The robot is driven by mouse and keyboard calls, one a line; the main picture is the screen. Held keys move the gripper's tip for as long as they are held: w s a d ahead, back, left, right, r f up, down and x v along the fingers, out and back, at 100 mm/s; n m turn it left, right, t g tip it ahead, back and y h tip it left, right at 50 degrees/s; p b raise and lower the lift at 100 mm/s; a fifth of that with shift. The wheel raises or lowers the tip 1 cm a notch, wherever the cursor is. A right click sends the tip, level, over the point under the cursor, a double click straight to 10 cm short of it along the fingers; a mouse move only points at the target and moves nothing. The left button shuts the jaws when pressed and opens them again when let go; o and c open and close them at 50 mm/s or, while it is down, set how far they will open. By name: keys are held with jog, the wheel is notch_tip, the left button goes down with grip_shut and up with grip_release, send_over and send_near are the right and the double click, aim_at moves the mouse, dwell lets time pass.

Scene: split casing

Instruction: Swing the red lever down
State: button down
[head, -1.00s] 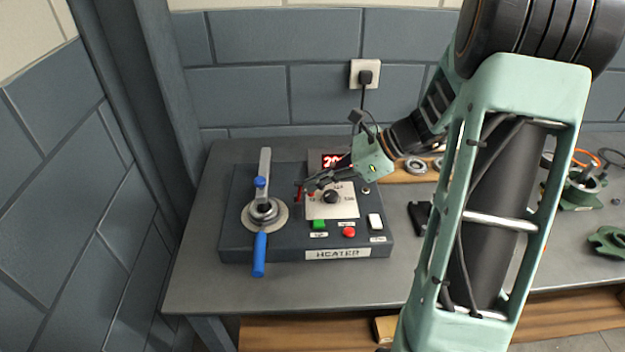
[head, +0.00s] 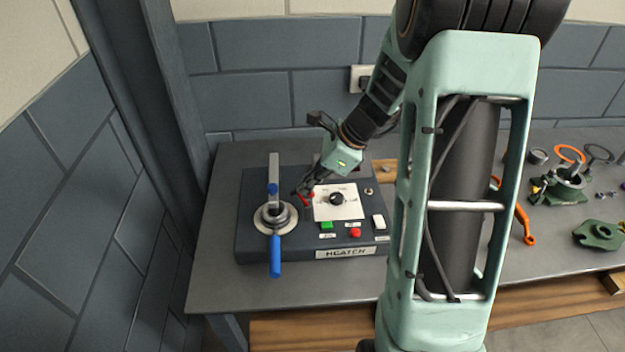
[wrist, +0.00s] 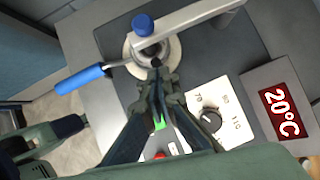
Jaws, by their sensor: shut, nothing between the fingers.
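In the wrist view, the shut fingertips (wrist: 157,68) lie over the box near the round clamp hub, and I cannot make out the lever there.
A blue-handled clamp (head: 275,255) with a grey arm stands on the box's left side. The dial knob (head: 336,198), green button (head: 327,225), red button (head: 355,232) and white switch (head: 378,221) are close by. The display (wrist: 282,112) reads 20°C. Loose parts lie at right.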

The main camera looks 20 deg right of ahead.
jog(key=shift+w+a+f, duration=0.15)
jog(key=shift+w+a, duration=0.05)
jog(key=shift+a, duration=0.8)
jog(key=shift+w+a+f, duration=0.1)
jog(key=shift+a+f, duration=0.15)
jog(key=shift+a, duration=0.25)
jog(key=shift+w+a+f, duration=0.1)
jog(key=shift+a+f, duration=0.1)
jog(key=shift+a, duration=0.25)
jog(key=shift+a+f, duration=0.1)
jog(key=r+p, duration=0.2)
jog(key=r, duration=0.1)
jog(key=r+p, duration=0.2)
jog(key=shift+s+a, duration=0.25)
jog(key=shift+s, duration=0.1)
jog(key=a+r+b, duration=0.1)
jog(key=a+r, duration=0.4)
jog(key=a, duration=0.2)
jog(key=shift+a+r+b, duration=0.2)
jog(key=shift+r+b, duration=0.1)
